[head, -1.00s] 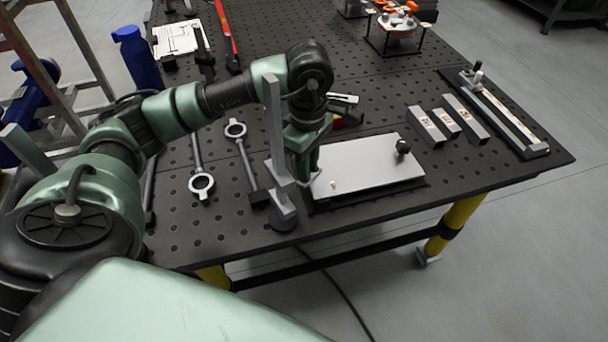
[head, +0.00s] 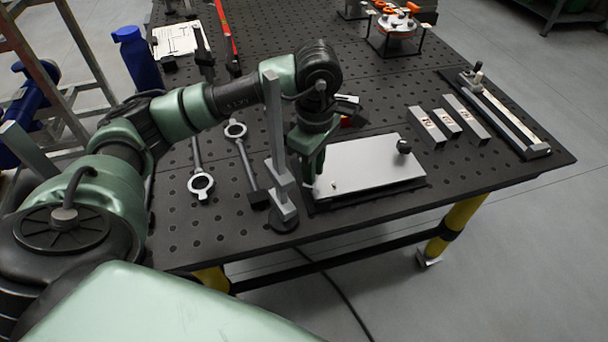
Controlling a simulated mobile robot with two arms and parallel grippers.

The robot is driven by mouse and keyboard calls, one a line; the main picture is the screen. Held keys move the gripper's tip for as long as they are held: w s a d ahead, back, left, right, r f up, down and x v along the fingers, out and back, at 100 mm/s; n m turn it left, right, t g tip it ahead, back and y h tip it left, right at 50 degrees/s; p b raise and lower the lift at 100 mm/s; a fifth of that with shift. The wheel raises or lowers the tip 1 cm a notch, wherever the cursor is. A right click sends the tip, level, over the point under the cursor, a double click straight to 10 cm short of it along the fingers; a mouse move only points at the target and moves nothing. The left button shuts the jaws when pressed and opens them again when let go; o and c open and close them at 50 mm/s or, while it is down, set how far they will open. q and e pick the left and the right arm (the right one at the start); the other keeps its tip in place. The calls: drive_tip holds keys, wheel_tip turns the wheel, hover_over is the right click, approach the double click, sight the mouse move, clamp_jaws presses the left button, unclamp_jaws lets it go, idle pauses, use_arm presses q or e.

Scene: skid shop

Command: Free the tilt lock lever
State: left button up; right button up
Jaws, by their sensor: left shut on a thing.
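My left gripper (head: 313,178) points down at the left edge of a light grey tilt plate (head: 372,168). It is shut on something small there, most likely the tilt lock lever. The fingers hide the lever, so its angle cannot be told. The plate sits on a dark base near the table's front edge. My right gripper is not in view.
A grey upright post on a round foot (head: 284,222) stands close left of my gripper. Ring-ended tools (head: 201,184) lie further left. Several grey blocks (head: 427,127) and a long rail fixture (head: 510,118) lie to the right.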

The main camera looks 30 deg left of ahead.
use_arm(q)
drive_tip(key=shift+w+d+r, duration=0.15)
drive_tip(key=shift+w+d, duration=0.15)
drive_tip(key=shift+w, duration=0.1)
drive_tip(key=shift+o, duration=0.3)
drive_tip(key=shift+w+d+b, duration=0.2)
drive_tip(key=shift+d+b, duration=0.05)
drive_tip(key=shift+b, duration=0.15)
drive_tip(key=shift+d, duration=0.1)
drive_tip(key=shift+c, duration=0.3)
drive_tip(key=o, duration=0.9)
drive_tip(key=shift+w, duration=0.1)
drive_tip(key=shift+o, duration=1)
